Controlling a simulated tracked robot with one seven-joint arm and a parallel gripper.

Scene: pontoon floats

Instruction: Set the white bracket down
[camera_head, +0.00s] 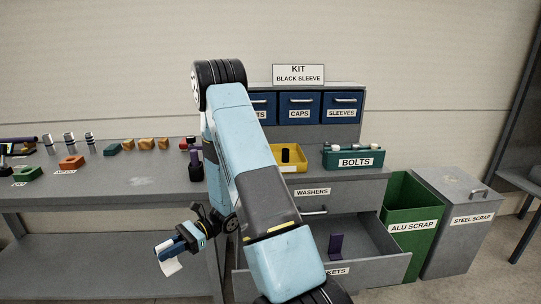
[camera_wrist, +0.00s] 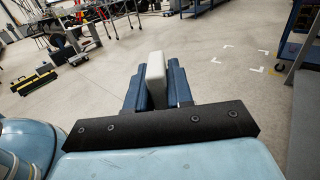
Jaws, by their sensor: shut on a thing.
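The white bracket (camera_wrist: 155,73) is held upright between the two blue fingers of my gripper (camera_wrist: 157,85) in the wrist view. In the head view the white bracket (camera_head: 172,267) hangs below my gripper (camera_head: 172,250), at the left of my arm. It is in the air in front of the workbench, apart from any surface I can see. Only part of the bracket shows; the fingers cover the rest.
The grey workbench (camera_head: 130,178) holds several parts at the back left. An open lower drawer (camera_head: 360,248) at the right holds a purple bracket (camera_head: 336,245). A green scrap bin (camera_head: 402,215) and a grey bin (camera_head: 462,225) stand beyond it. My arm hides part of the bench.

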